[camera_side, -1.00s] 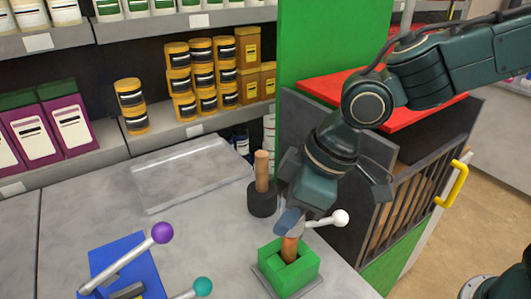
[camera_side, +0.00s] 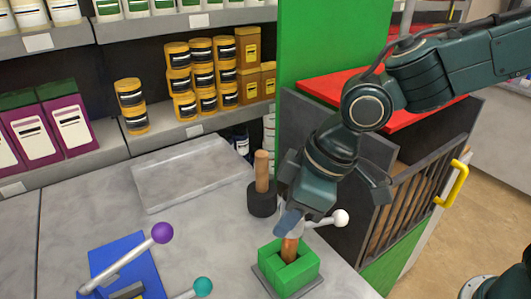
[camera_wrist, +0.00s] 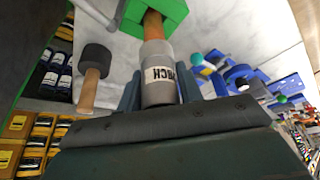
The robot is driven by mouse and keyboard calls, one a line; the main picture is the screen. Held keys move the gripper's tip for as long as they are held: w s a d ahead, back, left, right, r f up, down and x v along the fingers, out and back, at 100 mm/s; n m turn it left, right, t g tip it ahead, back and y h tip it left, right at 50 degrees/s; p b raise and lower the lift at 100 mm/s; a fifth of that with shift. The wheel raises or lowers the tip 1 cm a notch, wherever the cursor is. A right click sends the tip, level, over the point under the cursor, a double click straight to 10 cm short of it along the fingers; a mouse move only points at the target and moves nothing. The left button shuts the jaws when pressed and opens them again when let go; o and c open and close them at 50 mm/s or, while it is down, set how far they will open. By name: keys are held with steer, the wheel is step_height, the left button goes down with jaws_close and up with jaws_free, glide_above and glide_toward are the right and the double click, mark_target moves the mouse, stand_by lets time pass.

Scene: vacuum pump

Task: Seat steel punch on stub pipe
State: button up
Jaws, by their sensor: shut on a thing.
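The steel punch is a grey cylinder (camera_wrist: 158,75) with a white "PUNCH" label, seen in the wrist view between my fingers. My gripper (camera_wrist: 160,92) is shut on it. The copper stub pipe (camera_wrist: 153,24) rises from a green block (camera_wrist: 172,12) and lines up with the punch's far end. Their ends meet in the picture, but I cannot tell whether the punch is around the pipe or only against it. In the side view, my gripper (camera_side: 289,222) is directly above the pipe (camera_side: 289,248) in the green block (camera_side: 290,275), and a finger largely hides the punch.
A dark round base with a wooden handle (camera_side: 262,172) stands behind the green block. A white-knobbed lever (camera_side: 340,217) is close to my gripper's right. Purple-knobbed (camera_side: 162,233) and teal-knobbed (camera_side: 202,286) levers are to the left. An empty grey tray (camera_side: 195,175) lies behind.

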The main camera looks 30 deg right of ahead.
steer(key=shift+f, duration=1.25)
stand_by(1.9)
steer(key=o, duration=1.2)
steer(key=shift+r, duration=0.15)
steer(key=shift+r, duration=4.35)
